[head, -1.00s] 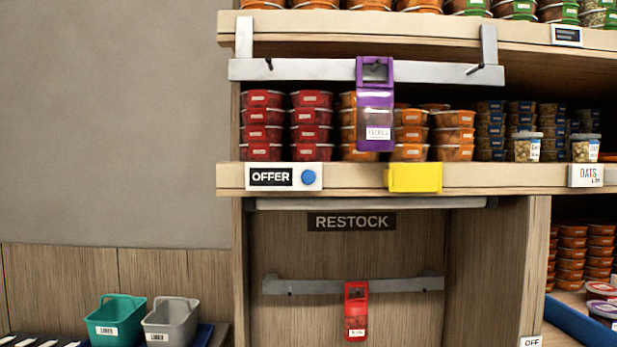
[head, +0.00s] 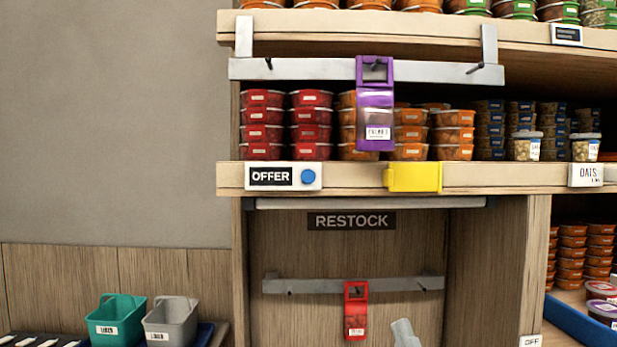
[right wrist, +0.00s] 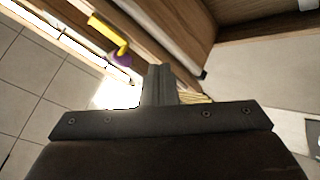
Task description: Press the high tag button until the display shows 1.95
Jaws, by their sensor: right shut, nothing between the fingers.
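A white tag (head: 283,188) on the edge of the middle shelf carries a black display (head: 270,177) reading "OFFER" and a round blue button (head: 309,177) at its right end. No number shows on that display. The tip of my right gripper (head: 403,330) shows at the bottom edge of the head view, well below and right of the button and touching nothing there. In the right wrist view my right gripper (right wrist: 160,84) is shut and empty. My left gripper is not in view.
A yellow block (head: 414,178) sits on the same shelf edge. A purple holder (head: 375,110) hangs on the upper rail, and a red one (head: 356,312) hangs on the lower rail. Teal (head: 116,322) and grey (head: 171,322) baskets stand at lower left.

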